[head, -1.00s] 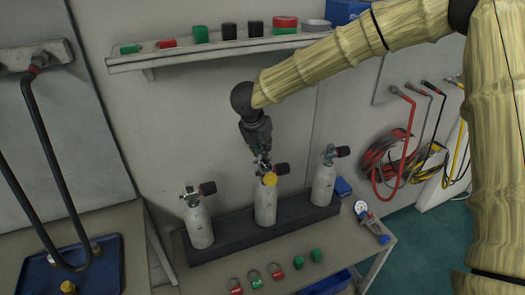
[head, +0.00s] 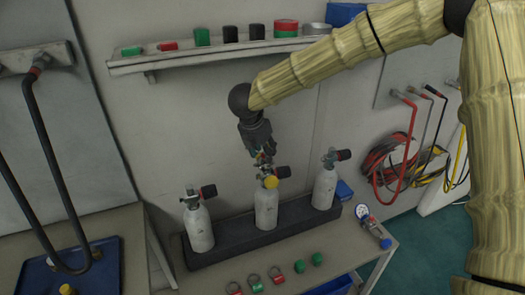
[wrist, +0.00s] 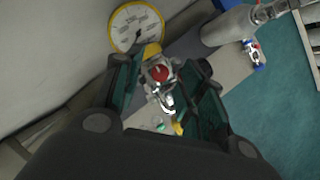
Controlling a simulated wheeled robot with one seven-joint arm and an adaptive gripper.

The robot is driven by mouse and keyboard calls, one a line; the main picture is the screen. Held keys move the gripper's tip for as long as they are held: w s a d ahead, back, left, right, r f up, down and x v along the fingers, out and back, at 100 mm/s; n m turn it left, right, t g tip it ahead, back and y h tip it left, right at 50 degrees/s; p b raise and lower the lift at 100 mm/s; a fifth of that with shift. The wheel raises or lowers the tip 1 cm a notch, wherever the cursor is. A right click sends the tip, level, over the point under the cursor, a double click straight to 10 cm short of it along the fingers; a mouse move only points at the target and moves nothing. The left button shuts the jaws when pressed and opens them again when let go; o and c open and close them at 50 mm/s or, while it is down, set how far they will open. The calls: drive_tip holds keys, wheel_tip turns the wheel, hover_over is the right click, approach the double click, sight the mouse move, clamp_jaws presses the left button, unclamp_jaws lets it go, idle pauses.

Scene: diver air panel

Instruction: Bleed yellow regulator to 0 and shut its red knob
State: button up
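The yellow regulator (head: 271,181) is on top of the middle grey cylinder (head: 266,210). In the wrist view its large yellow-rimmed gauge (wrist: 137,27) faces me at the upper left; the needle shows, but I cannot read its value. A red knob (wrist: 160,73) sits on metal fittings below the gauge, between my fingers. My gripper (head: 262,156) is just above the middle cylinder's valve, pointing down. In the wrist view my gripper (wrist: 165,90) is open, with a finger on each side of the knob; I cannot tell whether either touches it. The head view hides the red knob behind my gripper.
Two more cylinders (head: 199,228) (head: 324,188) stand left and right in the dark rack (head: 230,250), each with a black-knobbed valve. Red and green tags lie in front on the bench. A shelf (head: 180,57) is above. A small gauge (head: 363,212) lies at right.

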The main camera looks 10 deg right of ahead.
sight(261, 163)
drive_tip(key=shift+r, duration=0.1)
drive_tip(key=shift+s+a+r, duration=0.1)
drive_tip(key=shift+r, duration=0.15)
drive_tip(key=shift+v, duration=1.2)
drive_tip(key=s+a, duration=0.8)
drive_tip(key=s, duration=0.1)
drive_tip(key=shift+f, duration=0.1)
idle(0.9)
